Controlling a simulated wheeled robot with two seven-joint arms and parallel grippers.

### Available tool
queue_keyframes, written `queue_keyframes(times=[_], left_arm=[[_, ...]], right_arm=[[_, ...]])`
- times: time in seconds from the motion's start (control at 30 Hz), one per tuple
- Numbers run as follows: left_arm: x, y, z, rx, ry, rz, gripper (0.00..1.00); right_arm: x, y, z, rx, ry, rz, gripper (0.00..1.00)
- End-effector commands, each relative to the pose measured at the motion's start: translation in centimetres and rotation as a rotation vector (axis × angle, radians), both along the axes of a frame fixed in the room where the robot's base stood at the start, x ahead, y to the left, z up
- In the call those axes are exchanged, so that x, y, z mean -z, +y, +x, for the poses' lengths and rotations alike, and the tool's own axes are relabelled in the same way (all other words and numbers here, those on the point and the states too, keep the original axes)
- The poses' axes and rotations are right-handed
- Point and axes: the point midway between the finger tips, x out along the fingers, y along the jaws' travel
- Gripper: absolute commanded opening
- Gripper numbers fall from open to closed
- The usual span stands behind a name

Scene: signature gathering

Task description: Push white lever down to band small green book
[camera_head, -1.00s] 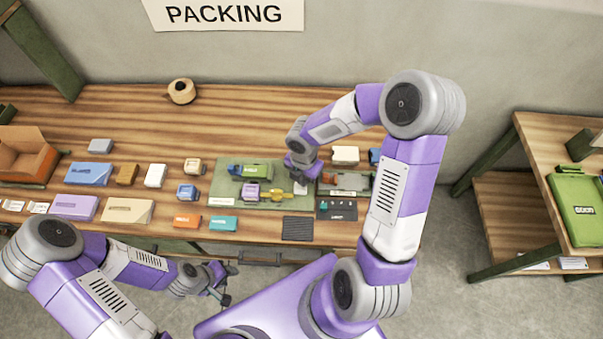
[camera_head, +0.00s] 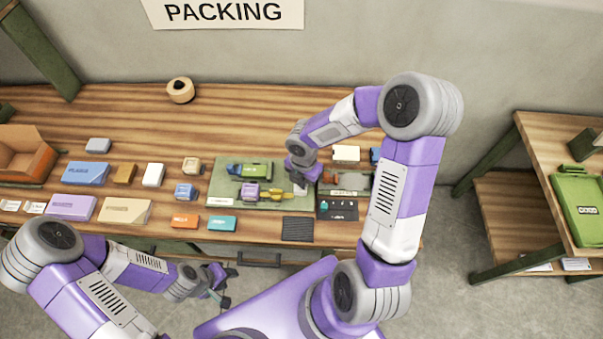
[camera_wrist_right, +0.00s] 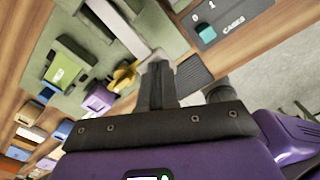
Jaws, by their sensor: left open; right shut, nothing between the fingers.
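The small green book (camera_head: 256,171) lies on the green mat (camera_head: 228,195); it also shows in the right wrist view (camera_wrist_right: 62,68). A small white part (camera_head: 300,188), likely the white lever, shows at the mat's right end, just below my right gripper (camera_head: 303,178). A pale bar (camera_wrist_right: 117,24) runs beyond the fingers in the right wrist view; I cannot tell if it is the lever. My right gripper is shut and empty, its fingers (camera_wrist_right: 160,84) over the bench; contact with the lever cannot be made out. My left gripper (camera_head: 224,288) is open and empty, in front of the bench.
A purple block (camera_head: 250,191) and a yellow piece (camera_head: 276,196) sit on the mat near the book. A dark panel (camera_head: 338,211) and a ribbed grey pad (camera_head: 298,229) lie nearby. Several boxes cover the bench's left half. The back of the bench is mostly clear.

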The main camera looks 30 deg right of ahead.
Motion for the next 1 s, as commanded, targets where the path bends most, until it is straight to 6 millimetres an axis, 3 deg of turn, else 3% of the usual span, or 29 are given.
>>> queue_keyframes(times=[1.0], left_arm=[[1.8,0.0,0.0,0.000,0.000,0.000,0.43]], right_arm=[[2.1,0.0,0.0,0.000,-0.001,0.000,0.00]])
